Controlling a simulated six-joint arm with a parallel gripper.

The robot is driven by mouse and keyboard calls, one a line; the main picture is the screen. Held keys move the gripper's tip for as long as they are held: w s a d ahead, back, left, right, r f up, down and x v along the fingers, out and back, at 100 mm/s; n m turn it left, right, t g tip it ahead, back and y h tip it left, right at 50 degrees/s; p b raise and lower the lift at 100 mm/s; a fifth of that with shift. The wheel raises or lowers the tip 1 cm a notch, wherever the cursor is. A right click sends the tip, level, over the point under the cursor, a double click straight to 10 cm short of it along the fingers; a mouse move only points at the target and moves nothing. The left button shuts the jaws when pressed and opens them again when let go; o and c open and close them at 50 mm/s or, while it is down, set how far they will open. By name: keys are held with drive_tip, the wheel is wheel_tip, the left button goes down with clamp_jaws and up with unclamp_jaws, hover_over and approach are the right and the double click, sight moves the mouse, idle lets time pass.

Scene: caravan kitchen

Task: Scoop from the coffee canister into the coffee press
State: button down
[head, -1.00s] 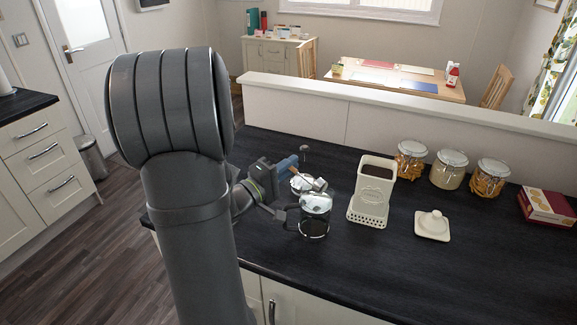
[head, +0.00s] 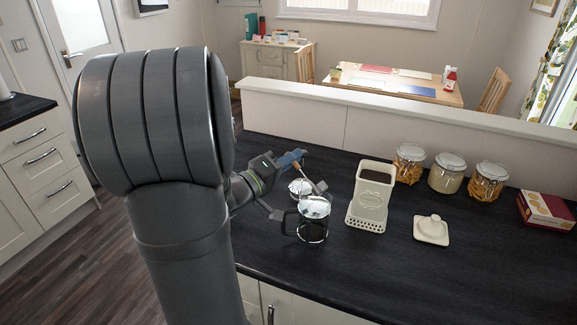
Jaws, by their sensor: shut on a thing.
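The coffee canister (head: 371,199) is a tall cream box, open at the top, with dark coffee inside. It stands right of the coffee press (head: 312,223), a glass jug with a black handle on its left side. Dark contents show low in the press. My gripper (head: 293,161) is shut on a scoop (head: 320,187) with a wooden handle. It holds the scoop tilted, its metal head low and to the right, behind and above the press rim in the picture. Whether the scoop holds coffee is too small to tell. The canister's cream lid (head: 431,230) lies on the counter to the right.
A round glass-and-metal item (head: 300,188) is partly hidden behind the press. Several clip-top jars (head: 447,174) and a red and cream box (head: 546,210) stand at the back right. A low wall (head: 400,122) edges the counter. The front right counter (head: 400,280) is clear.

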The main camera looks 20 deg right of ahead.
drive_tip(key=r+m, duration=0.2)
drive_tip(key=s+r+m, duration=0.1)
drive_tip(key=shift+s+d+r+m+g, duration=0.1)
drive_tip(key=shift+d+r+m+g, duration=0.15)
drive_tip(key=shift+m+g, duration=0.15)
drive_tip(key=s+d+r+m+g+y, duration=0.1)
drive_tip(key=s+d+r+m, duration=0.2)
drive_tip(key=s+r+m, duration=0.5)
drive_tip(key=w+d+f+m, duration=0.1)
drive_tip(key=w+d, duration=0.1)
drive_tip(key=d, duration=0.7)
drive_tip(key=w+d+f+m, duration=0.1)
drive_tip(key=d, duration=0.8)
wheel_tip(320, 180, down, 10)
drive_tip(key=shift+d, duration=0.15)
drive_tip(key=shift+f, duration=0.1)
idle(1.2)
wheel_tip(320, 180, up, 10)
drive_tip(key=shift+f, duration=0.2)
idle(0.9)
